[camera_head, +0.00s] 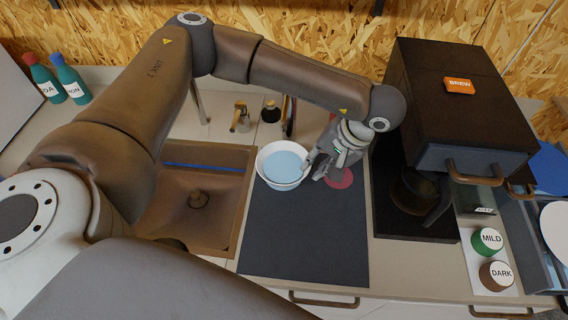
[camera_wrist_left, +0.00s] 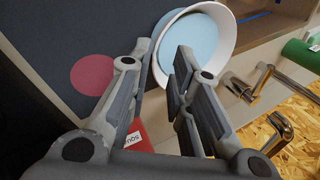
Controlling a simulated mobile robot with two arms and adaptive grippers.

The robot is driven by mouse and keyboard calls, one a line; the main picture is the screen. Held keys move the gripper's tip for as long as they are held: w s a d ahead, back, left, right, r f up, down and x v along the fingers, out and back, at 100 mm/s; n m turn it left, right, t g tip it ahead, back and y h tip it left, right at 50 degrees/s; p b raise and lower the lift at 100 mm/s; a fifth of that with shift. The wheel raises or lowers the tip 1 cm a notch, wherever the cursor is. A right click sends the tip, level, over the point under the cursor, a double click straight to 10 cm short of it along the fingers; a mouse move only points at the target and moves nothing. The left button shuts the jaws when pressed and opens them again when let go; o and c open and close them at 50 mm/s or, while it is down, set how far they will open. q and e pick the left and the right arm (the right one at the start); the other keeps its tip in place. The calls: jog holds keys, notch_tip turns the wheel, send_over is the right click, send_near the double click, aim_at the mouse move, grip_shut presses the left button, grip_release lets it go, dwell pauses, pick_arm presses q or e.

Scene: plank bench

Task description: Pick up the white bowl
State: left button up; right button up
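The white bowl (camera_head: 268,153), light blue inside, stands upright at the back left of the dark mat (camera_head: 305,240). It also shows in the left wrist view (camera_wrist_left: 227,32), just past the fingertips. My left gripper (camera_head: 313,172) is at the bowl's right side, pointing at its rim. In the left wrist view my left gripper (camera_wrist_left: 162,52) is open, with a gap between its fingers. The near part of the bowl's wall shows between the fingertips, and one finger covers part of the bowl. Whether the fingers touch it I cannot tell. My right gripper is in neither view.
A pinkish-red disc (camera_head: 341,179) lies on the mat beside the gripper. A brown sink (camera_head: 180,215) is left of the bowl. A black coffee machine (camera_head: 450,105) stands to the right. A dark bottle (camera_head: 271,112) and a tap stand behind. The mat's front is clear.

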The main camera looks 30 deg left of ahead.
aim_at(296, 179)
pick_arm(q)
jog(key=p+x, duration=0.1)
jog(key=x, duration=0.3)
jog(key=shift+a, duration=0.15)
jog(key=p+x, duration=0.2)
jog(key=x, duration=0.1)
jog(key=p+x, duration=0.1)
jog(key=shift+w+f, duration=0.3)
jog(key=shift+a+f, duration=0.2)
jog(key=shift+f, duration=0.25)
grip_shut()
jog(key=shift+w+r, duration=0.1)
